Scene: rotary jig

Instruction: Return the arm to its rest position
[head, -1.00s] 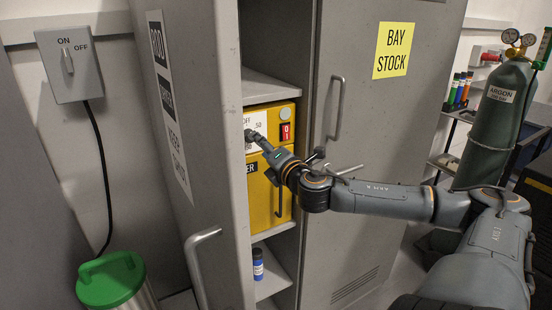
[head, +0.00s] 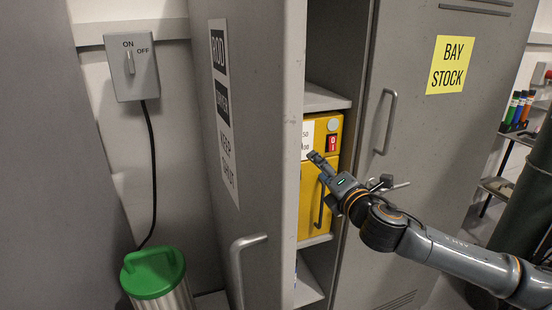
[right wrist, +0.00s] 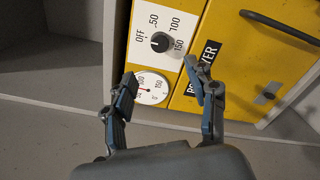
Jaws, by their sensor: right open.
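My right gripper (head: 320,164) comes in from the right in the head view. It is in front of the yellow rod dryer (head: 309,202) in the open cabinet. In the right wrist view the gripper (right wrist: 162,78) has its two fingers spread, with nothing between them but the dryer's front behind. The black knob (right wrist: 160,42), with marks from OFF to 150, lies beyond the fingertips, apart from them. Its exact setting is hard to read. A round gauge (right wrist: 153,86) sits below it, partly behind the left finger. My left gripper is not in view.
The open cabinet door (head: 262,150) stands left of the dryer, and the closed door (head: 420,130) with the yellow BAY STOCK sign is at right. A wall switch box (head: 133,70) and a green-lidded canister (head: 153,272) are at left. A dark green cylinder (head: 525,195) stands far right.

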